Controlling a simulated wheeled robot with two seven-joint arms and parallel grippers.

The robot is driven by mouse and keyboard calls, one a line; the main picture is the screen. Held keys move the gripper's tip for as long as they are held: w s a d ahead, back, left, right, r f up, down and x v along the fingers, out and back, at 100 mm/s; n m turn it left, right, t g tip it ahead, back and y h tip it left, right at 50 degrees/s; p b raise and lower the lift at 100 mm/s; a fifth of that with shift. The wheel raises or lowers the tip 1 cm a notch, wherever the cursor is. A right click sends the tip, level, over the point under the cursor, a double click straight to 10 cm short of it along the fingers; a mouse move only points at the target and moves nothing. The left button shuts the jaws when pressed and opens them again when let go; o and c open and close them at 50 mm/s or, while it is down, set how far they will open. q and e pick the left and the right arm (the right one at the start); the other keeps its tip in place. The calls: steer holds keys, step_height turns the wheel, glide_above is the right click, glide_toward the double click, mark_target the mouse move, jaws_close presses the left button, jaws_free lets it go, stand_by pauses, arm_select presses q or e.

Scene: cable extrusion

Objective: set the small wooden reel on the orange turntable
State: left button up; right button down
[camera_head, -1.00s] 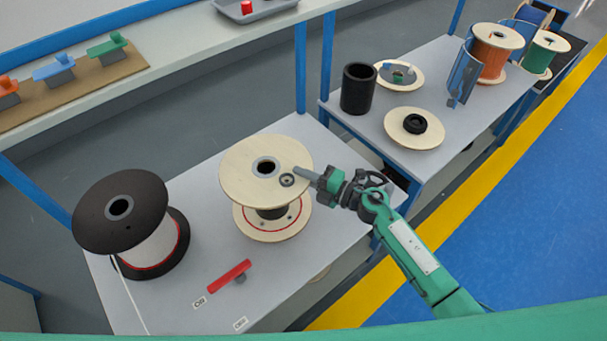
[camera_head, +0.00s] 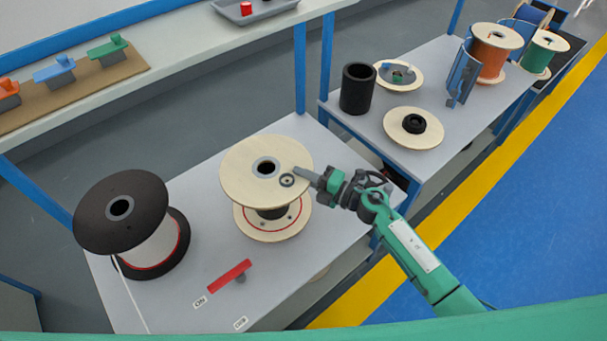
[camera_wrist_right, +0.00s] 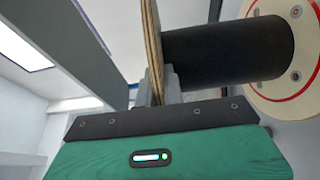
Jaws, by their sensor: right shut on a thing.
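The small wooden reel (camera_head: 245,185) is upright over the front table, with two pale wooden flanges and a black core. Its lower flange (camera_head: 270,233) has a red ring; I cannot tell whether it touches the table. My right gripper (camera_head: 302,174) is shut on the upper flange's right edge. In the right wrist view the jaws (camera_wrist_right: 160,88) pinch the flange's edge (camera_wrist_right: 153,45), with the black core (camera_wrist_right: 230,50) beside it. I see no orange turntable; the reel could hide it. My left gripper is not in view.
A black-flanged reel (camera_head: 112,228) with white cable stands left on the table (camera_head: 205,245). The back table (camera_head: 455,135) holds a black cylinder (camera_head: 357,92), loose flanges and an orange-wound reel (camera_head: 493,59). A shelf (camera_head: 170,60) runs behind.

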steer(key=shift+r, duration=0.1)
steer(key=shift+f+b, duration=0.45)
steer(key=shift+f, duration=0.2)
steer(key=c, duration=1.8)
jaws_free()
steer(key=shift+f, duration=0.1)
steer(key=v, duration=1.1)
